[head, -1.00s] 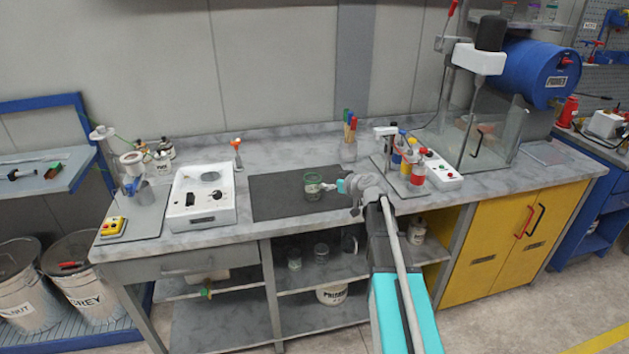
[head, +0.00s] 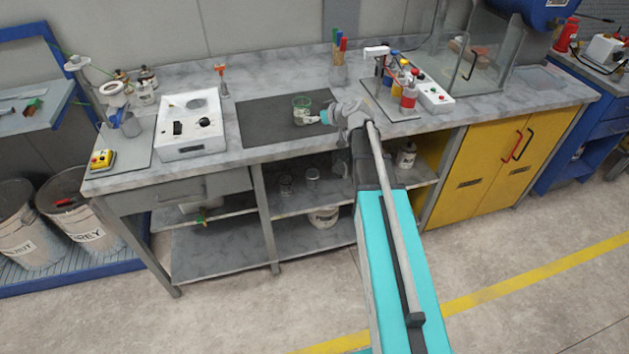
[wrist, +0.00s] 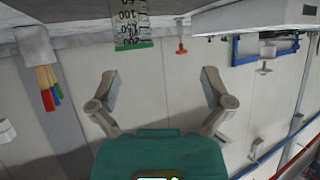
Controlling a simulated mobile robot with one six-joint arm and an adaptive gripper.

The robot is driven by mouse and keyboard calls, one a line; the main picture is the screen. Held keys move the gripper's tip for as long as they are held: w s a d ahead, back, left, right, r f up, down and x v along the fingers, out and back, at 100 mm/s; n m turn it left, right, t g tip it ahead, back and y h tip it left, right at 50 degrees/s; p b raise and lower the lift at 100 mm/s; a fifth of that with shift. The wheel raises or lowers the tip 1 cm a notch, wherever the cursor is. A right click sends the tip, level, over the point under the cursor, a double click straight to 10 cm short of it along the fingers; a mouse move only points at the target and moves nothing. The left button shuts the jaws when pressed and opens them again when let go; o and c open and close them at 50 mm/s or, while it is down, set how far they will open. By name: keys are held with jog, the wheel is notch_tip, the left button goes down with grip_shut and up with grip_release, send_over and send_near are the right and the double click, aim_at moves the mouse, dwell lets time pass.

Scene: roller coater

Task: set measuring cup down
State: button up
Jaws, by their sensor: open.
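The measuring cup (head: 301,107), clear with a green rim and dark scale marks, stands upright on the dark mat (head: 262,127) on the bench. My gripper (head: 322,117) is at the right of the cup in the head view, close to it; the exact gap is hard to tell there. In the wrist view, which is upside down, the cup (wrist: 130,24) shows at the top edge, beyond the fingertips. There my gripper (wrist: 160,82) has its two fingers spread wide with nothing between them.
A white instrument box (head: 190,125) stands left of the mat. A stand with red and yellow bottles (head: 408,98) is at the right, with a holder of coloured-handled tools (head: 339,72) behind. The mat around the cup is mostly clear.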

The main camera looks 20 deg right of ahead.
jog(key=s+a+f+m+g+h, duration=0.1)
jog(key=s+a+f+g, duration=0.25)
jog(key=s, duration=0.35)
jog(key=s+a+f+g, duration=0.2)
jog(key=s+a+f, duration=0.15)
jog(key=s, duration=0.25)
jog(key=s+f+m+g+h, duration=0.1)
jog(key=s+g+h, duration=0.1)
jog(key=s, duration=0.5)
jog(key=s+a+f+m+g+h, duration=0.1)
jog(key=s+m+g+h, duration=0.1)
jog(key=s, duration=0.5)
jog(key=shift+s+f+m+g+h, duration=0.2)
jog(key=shift+f+m+g+h, duration=0.15)
jog(key=shift+g, duration=0.3)
